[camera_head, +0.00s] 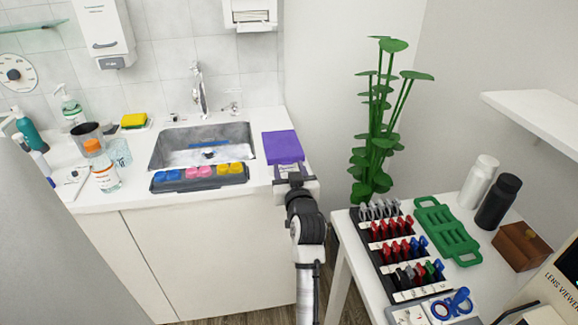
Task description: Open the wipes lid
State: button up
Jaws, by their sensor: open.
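A purple box, which looks like the wipes box (283,146), stands at the right end of the sink counter. Its flat purple top looks closed. Part of its front face is hidden behind my gripper. My gripper (289,170) is open, at the near side of the box, below its top. I cannot tell whether the fingers touch the box. My arm reaches up to it from the bottom of the picture.
The sink (203,143) and a grey tray (199,177) of coloured pieces lie left of the box. Bottles and a cup (88,140) stand farther left. A white side table (345,222) with a tool rack (366,240) and a tall plant (379,125) are at right.

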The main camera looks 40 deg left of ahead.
jog(key=shift+w+a, duration=0.2)
jog(key=shift+a, duration=0.1)
jog(key=shift+c, duration=0.3)
grip_shut()
jog(key=shift+w+r, duration=0.1)
